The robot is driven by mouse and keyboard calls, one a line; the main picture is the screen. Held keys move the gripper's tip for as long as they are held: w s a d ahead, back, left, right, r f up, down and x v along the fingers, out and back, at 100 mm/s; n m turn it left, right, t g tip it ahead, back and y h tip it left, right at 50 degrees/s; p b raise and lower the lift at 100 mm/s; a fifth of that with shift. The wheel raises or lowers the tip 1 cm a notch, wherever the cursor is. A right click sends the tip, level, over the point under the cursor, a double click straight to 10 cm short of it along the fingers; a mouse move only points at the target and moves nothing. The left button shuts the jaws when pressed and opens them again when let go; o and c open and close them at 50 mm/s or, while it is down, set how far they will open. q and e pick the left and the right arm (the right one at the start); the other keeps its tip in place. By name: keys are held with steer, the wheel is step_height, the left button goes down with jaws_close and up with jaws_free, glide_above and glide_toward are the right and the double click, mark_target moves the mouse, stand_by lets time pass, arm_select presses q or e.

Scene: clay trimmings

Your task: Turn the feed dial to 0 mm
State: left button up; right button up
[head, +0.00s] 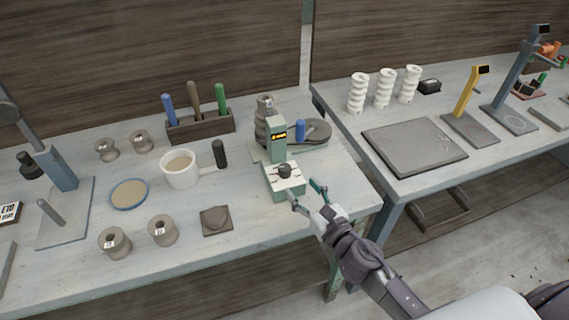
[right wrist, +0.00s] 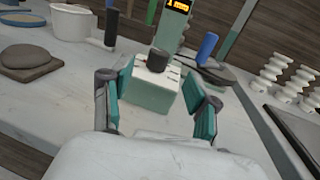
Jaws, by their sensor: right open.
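The feed dial is a dark round knob (head: 285,171) on the pale top plate of a small green machine (head: 287,191). The dial also shows in the right wrist view (right wrist: 158,61), ahead of the fingers. A black display with yellow digits, too small to read, sits on the machine's post (head: 279,136); it also shows at the top of the right wrist view (right wrist: 178,5). My right gripper (head: 306,194) is open and empty, in front of the machine, its teal-padded fingers apart from the dial. My left gripper is not in view.
A white mug (head: 181,170), a blue-rimmed dish (head: 129,194) and several clay spools stand left of the machine. A blue handle (head: 300,130) rises from a grey part behind it. A second table at right holds a grey slab (head: 414,147). The bench right of the machine is clear.

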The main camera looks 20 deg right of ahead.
mark_target(288, 172)
steer(key=p+x, duration=0.1)
steer(key=x, duration=0.8)
steer(key=shift+w+a, duration=0.1)
jaws_close()
